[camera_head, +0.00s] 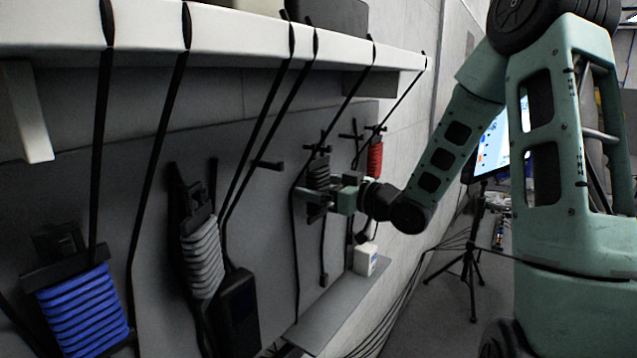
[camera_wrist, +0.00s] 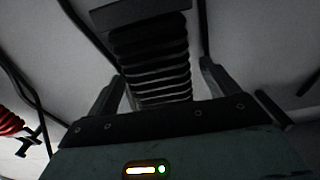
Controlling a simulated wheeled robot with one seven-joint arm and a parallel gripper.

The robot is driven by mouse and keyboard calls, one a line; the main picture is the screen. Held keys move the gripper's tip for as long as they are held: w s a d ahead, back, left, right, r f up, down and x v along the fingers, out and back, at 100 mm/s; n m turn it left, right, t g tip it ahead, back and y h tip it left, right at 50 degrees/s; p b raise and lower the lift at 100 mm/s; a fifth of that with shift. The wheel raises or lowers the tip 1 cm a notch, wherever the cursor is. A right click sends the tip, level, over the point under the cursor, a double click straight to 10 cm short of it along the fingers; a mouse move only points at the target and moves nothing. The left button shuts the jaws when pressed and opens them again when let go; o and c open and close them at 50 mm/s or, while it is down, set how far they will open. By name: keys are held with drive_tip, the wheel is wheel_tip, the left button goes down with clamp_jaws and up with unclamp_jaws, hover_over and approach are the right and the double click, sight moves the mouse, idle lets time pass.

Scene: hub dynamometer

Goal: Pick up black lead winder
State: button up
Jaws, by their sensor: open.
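The black lead winder (camera_head: 318,174) hangs on the grey wall panel, wound with dark lead. It also shows in the wrist view (camera_wrist: 150,62), upright and straight ahead, with its ribbed windings running down between my fingers. My gripper (camera_head: 314,197) is at the winder in the head view. In the wrist view my gripper (camera_wrist: 162,88) is open, with one finger on each side of the winder's lower part. A gap shows on both sides, clearest on the right. The winder's lower end is hidden behind my gripper's body.
A red winder (camera_head: 375,158) hangs just beyond; it also shows at the wrist view's left edge (camera_wrist: 10,122). Grey (camera_head: 203,258) and blue (camera_head: 83,312) winders hang nearer. Black cables run down from the white shelf (camera_head: 230,35). A white box (camera_head: 365,259) stands on a low ledge (camera_head: 328,312).

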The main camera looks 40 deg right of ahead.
drive_tip(key=shift+w+a, duration=0.15)
drive_tip(key=shift+w, duration=0.15)
drive_tip(key=c, duration=1.2)
drive_tip(key=shift+r, duration=0.15)
drive_tip(key=shift+r+p, duration=0.85)
drive_tip(key=shift+r, duration=0.05)
drive_tip(key=b+v, duration=1.1)
drive_tip(key=v, duration=0.7)
drive_tip(key=shift+f, duration=0.2)
